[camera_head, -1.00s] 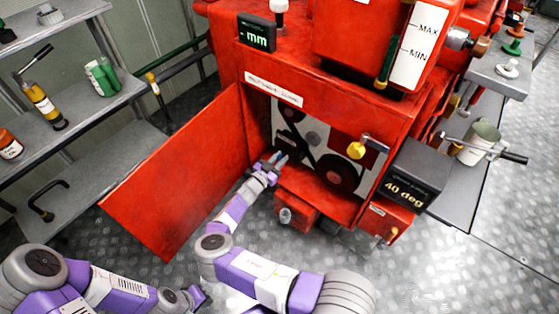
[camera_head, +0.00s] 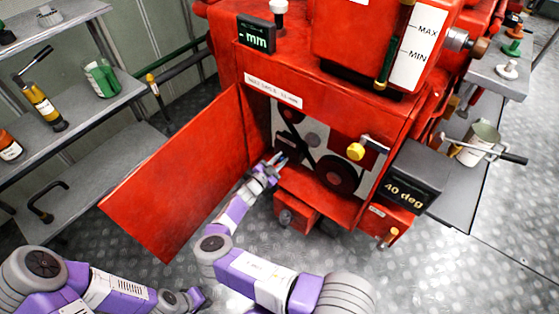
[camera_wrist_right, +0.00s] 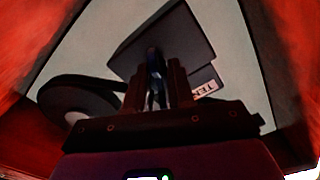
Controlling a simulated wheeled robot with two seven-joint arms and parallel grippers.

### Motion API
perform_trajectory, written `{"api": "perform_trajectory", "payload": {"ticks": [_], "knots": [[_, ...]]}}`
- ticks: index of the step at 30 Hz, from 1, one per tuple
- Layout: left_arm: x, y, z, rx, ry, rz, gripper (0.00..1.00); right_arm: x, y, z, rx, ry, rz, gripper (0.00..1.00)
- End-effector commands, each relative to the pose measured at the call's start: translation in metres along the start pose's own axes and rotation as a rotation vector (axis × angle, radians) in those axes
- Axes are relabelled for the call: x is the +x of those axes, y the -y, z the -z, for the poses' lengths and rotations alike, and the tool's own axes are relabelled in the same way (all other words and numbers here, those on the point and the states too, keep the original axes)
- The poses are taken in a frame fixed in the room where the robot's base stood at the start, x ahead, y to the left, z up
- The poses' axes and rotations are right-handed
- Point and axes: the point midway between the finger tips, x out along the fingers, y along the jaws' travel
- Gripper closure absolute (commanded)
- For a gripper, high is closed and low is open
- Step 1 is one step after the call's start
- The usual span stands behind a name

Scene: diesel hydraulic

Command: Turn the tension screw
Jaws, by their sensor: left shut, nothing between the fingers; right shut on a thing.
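The red machine's housing (camera_head: 330,120) has its door (camera_head: 180,180) swung open, showing black pulleys (camera_head: 340,172) and a belt on a pale panel. My right gripper (camera_head: 277,162) reaches into this opening. In the right wrist view its fingers (camera_wrist_right: 155,92) are shut on a dark, bluish upright piece (camera_wrist_right: 154,62), seemingly the tension screw, in front of a dark grey block (camera_wrist_right: 185,40). The fingers hide most of the screw. A small label (camera_wrist_right: 207,88) shows beside the block. My left gripper (camera_head: 203,298) is shut and empty at the bottom, away from the machine.
The open door stands close to the left of my right arm. A display (camera_head: 256,35) reads "- mm", another (camera_head: 405,185) "40 deg". Shelves (camera_head: 90,115) stand at left. The floor (camera_head: 440,270) is clear at lower right.

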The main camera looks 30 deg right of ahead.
Motion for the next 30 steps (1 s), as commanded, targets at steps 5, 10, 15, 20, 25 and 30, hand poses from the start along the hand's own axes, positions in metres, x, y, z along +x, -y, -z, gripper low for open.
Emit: {"api": "perform_trajectory", "payload": {"ticks": [5, 10, 15, 20, 25, 30], "knots": [[0.000, 0.000, 0.000, 0.000, 0.000, 0.000, 1.00, 0.000, 0.004, 0.001, 0.002, -0.001, 0.006, 1.00], [0.000, 0.000, 0.000, 0.000, 0.000, 0.000, 1.00, 0.000, 0.003, 0.001, 0.001, 0.000, 0.005, 0.53], [0.000, 0.000, 0.000, 0.000, 0.000, 0.000, 1.00, 0.000, 0.002, 0.001, 0.000, 0.000, 0.003, 0.52], [0.000, 0.000, 0.000, 0.000, 0.000, 0.000, 1.00, -0.003, 0.002, 0.001, -0.001, 0.000, 0.003, 0.52], [-0.001, 0.000, 0.000, 0.000, 0.000, 0.000, 1.00, -0.026, 0.003, 0.000, 0.000, 0.002, 0.006, 0.52], [-0.006, -0.002, 0.000, 0.000, 0.000, 0.000, 1.00, -0.055, 0.003, 0.002, -0.003, 0.001, 0.006, 0.52]]}}
